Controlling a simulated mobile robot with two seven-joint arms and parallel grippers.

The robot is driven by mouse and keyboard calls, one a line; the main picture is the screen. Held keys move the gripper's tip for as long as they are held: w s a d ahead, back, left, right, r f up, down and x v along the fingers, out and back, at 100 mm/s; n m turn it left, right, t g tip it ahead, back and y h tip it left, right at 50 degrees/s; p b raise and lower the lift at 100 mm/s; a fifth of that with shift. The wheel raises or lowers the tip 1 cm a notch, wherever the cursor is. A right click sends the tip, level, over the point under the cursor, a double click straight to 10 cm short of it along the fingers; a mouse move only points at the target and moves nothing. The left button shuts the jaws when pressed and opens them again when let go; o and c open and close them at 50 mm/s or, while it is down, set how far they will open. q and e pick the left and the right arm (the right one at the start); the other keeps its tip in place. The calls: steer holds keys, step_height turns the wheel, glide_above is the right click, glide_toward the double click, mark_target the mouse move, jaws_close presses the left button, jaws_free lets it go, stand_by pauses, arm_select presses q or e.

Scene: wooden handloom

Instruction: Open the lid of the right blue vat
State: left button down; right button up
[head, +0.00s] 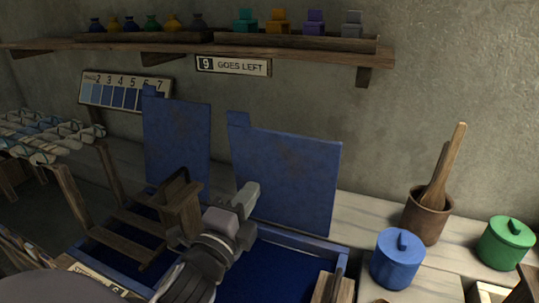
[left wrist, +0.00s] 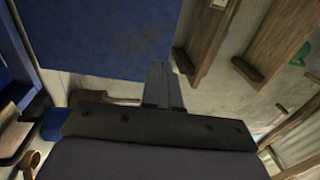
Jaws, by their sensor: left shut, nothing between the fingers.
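The right blue vat (head: 343,257) stands open, with dark blue liquid showing inside. Its blue lid (head: 290,175) stands raised at the back of the vat, near upright. My left gripper (head: 251,190) is shut and empty, in front of the lid's lower left part; I cannot tell if it touches. In the left wrist view the shut fingers (left wrist: 162,72) show beside a large blue panel (left wrist: 100,40), apparently the lid. My left arm hides part of the vat's front and left side. My right gripper is not in view.
The left vat's lid (head: 177,140) is also raised, and a wooden rack (head: 130,235) stands over that vat. At right are a blue pot (head: 397,262), a green pot (head: 506,245) and a wooden mortar (head: 427,220). A shelf (head: 300,48) runs above.

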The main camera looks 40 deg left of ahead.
mark_target(281, 146)
arm_select(q)
steer(key=p+x, duration=0.2)
steer(key=x, duration=1.2)
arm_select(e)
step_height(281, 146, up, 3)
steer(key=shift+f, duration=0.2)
arm_select(q)
steer(key=shift+w+f, duration=0.1)
